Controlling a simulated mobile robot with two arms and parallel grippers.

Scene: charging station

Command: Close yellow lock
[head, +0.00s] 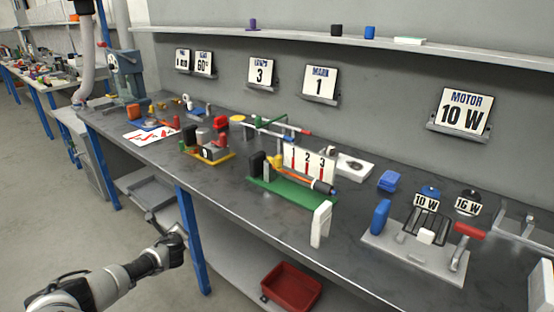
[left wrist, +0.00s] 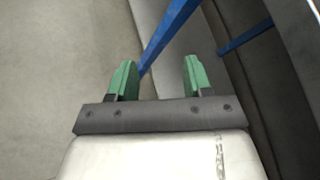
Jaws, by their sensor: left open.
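No part is clearly readable as the yellow lock. A device on a yellow base (head: 217,157), with black, grey and red parts, stands on the bench left of centre. I cannot tell whether either is open or closed. My left arm comes in at the lower left of the head view, in front of the bench and apart from these. In the left wrist view my left gripper (left wrist: 157,75) has its green fingers spread, with nothing between them. My right gripper is in neither view.
A green-based device (head: 290,192) and a white upright block (head: 321,224) stand near the bench front. A grey plate (head: 389,246) with a red handle is at right. A blue bench leg (head: 192,238) and a red bin (head: 291,287) are below. Floor at left is clear.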

